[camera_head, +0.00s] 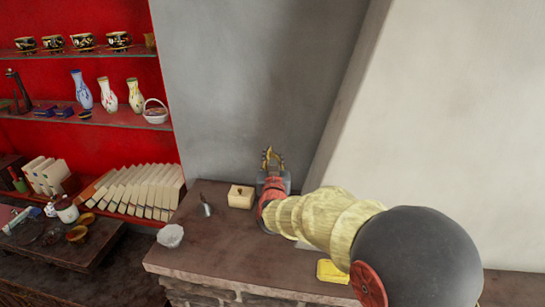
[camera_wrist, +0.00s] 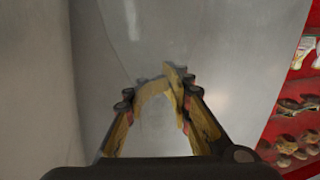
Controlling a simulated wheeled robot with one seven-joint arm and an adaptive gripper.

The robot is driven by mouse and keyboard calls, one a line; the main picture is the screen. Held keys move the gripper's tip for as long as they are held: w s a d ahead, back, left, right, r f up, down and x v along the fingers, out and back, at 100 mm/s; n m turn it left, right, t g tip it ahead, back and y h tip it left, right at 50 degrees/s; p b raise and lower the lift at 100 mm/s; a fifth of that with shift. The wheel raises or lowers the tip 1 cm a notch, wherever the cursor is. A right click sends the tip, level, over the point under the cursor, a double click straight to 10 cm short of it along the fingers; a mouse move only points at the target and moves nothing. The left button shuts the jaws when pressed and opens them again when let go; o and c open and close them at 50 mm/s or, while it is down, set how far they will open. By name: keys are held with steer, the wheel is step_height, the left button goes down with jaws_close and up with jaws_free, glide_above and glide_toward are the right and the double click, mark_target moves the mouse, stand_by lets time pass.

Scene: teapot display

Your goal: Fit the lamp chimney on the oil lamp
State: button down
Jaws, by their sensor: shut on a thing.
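My gripper (camera_head: 270,158) is raised above the back of the stone ledge, near the grey wall, with its yellow fingers pointing up in the head view. In the wrist view my gripper (camera_wrist: 156,88) has its fingers apart around a faint, see-through shape, which looks like the glass lamp chimney (camera_wrist: 157,122). The chimney's outline is hard to make out, and I cannot see it in the head view. I cannot identify the oil lamp for certain; a small dark pointed object (camera_head: 206,206) stands on the ledge, left of my gripper.
The ledge (camera_head: 215,255) also holds a cream box (camera_head: 240,197), a pale lumpy object (camera_head: 170,236) near its left edge and a yellow item (camera_head: 333,271) near the front. Red shelves (camera_head: 80,120) with vases, bowls and books stand left. The grey wall (camera_head: 255,80) is close behind.

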steer(key=shift+f, duration=0.1)
steer(key=c, duration=1.6)
jaws_free()
steer(key=shift+o, duration=0.2)
steer(key=shift+s+r+p, duration=0.15)
steer(key=shift+r+p, duration=0.65)
steer(key=shift+p, duration=0.05)
steer(key=s+b, duration=0.2)
steer(key=s, duration=1)
steer(key=s+d+f+g, duration=0.2)
steer(key=s+d+g, duration=0.2)
steer(key=s, duration=0.7)
steer(key=s+d+f+g, duration=0.2)
steer(key=s+d+g, duration=0.2)
steer(key=s+d, duration=0.3)
steer(key=s+d+f+g, duration=0.1)
steer(key=s+d+g, duration=0.3)
steer(key=s, duration=1.3)
steer(key=d, duration=0.2)
steer(key=shift+d+f, duration=0.3)
steer(key=shift+f, duration=0.1)
